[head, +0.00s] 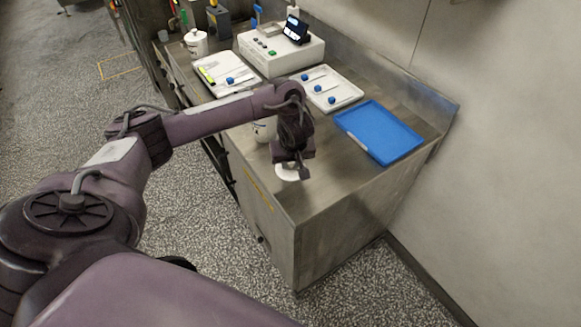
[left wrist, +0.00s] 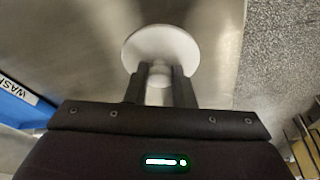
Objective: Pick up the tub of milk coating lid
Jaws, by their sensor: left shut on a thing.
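A round white lid (head: 286,174) is at my left gripper (head: 292,170), over the front part of the steel counter. In the left wrist view the lid (left wrist: 161,52) shows as a white disc, and the fingers of my left gripper (left wrist: 160,78) are shut on a small raised part at its middle. I cannot tell whether the lid touches the counter. A white tub (head: 264,130) stands on the counter just behind my left gripper, partly hidden by my arm. My right gripper is not in view.
A blue tray (head: 378,132) lies to the right on the steel counter (head: 330,190). Behind it are a white tray with blue-capped items (head: 345,95), a white device (head: 265,52) and a clipboard (head: 215,84). Another white lidded tub (head: 196,43) stands farther back. The counter's front corner is bare.

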